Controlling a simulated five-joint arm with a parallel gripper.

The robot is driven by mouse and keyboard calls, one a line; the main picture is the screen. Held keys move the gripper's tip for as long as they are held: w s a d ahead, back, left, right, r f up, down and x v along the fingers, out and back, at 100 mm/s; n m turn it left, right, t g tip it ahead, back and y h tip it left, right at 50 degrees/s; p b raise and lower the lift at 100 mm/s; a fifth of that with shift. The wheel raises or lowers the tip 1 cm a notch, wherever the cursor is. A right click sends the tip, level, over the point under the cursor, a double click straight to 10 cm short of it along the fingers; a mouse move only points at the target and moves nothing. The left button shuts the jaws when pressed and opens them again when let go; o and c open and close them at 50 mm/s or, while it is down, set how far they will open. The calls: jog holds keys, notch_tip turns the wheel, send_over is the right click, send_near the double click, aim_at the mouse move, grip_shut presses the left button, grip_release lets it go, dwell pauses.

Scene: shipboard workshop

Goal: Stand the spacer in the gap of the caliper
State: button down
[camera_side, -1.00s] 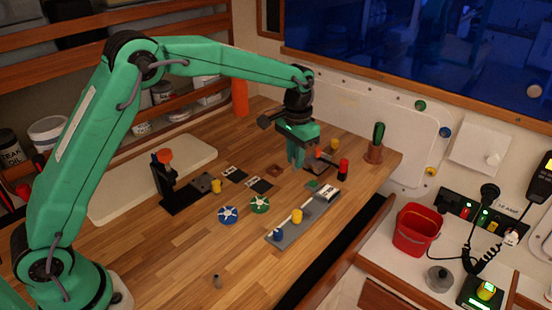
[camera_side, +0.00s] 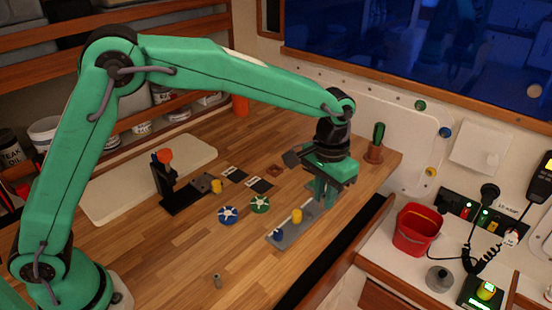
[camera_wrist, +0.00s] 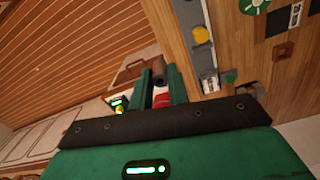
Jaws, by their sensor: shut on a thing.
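My gripper (camera_side: 320,203) is over the far right end of a long grey bar (camera_side: 285,231), which may be the caliper; I cannot make out its gap. The tube is mostly hidden behind the fingers in the side view. The bar also shows in the wrist view (camera_wrist: 203,50), to the right of the fingers.
A black stand with an orange knob (camera_side: 165,156) is at the back left. Blue (camera_side: 228,214) and green (camera_side: 260,204) discs lie left of the bar. A small grey cylinder (camera_side: 217,281) stands in front. A red bucket (camera_side: 417,230) is at right. Wood at front left is clear.

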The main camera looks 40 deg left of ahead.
jog(key=w+a+f, duration=0.4)
jog(key=w+a, duration=0.1)
jog(key=w+a+f, duration=0.2)
jog(key=w+a, duration=0.1)
jog(key=shift+w+f, duration=0.15)
jog(key=shift+f, duration=2.25)
jog(key=shift+f, duration=0.15)
jog(key=c, duration=1.3)
grip_release()
jog(key=shift+c, duration=0.2)
notch_tip(320, 180, up, 12)
jog(key=shift+r, duration=0.2)
